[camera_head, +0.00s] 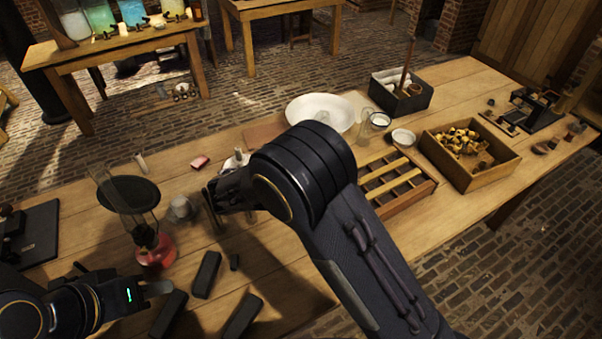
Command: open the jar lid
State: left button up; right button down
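A glass vessel with red liquid (157,250) stands on the wooden table at left, below a black round plate (130,193) on a thin stand. I cannot tell which thing is the jar lid. A small greyish glass piece (180,208) is just left of my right gripper (210,206). That gripper is mostly hidden by its own arm, and whether it touches the piece is unclear. My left gripper (157,289) is low at left, below the red vessel and apart from it. Its finger opening cannot be made out.
Dark blocks (206,274) lie in front. Behind my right arm are a white bowl (320,111), a slotted wooden rack (394,182) and a wooden box (468,154) of yellowish pieces. A dark board (35,240) lies at far left. Liquid-filled jars (100,17) stand on a back table.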

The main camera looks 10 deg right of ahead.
jog(key=shift+a+f, duration=0.1)
jog(key=shift+f, duration=0.3)
jog(key=c, duration=1.6)
grip_release()
jog(key=shift+w, duration=0.1)
jog(key=shift+r, duration=0.15)
jog(key=b+v, duration=0.1)
jog(key=v, duration=0.7)
jog(key=shift+b, duration=0.3)
jog(key=shift+c, duration=0.5)
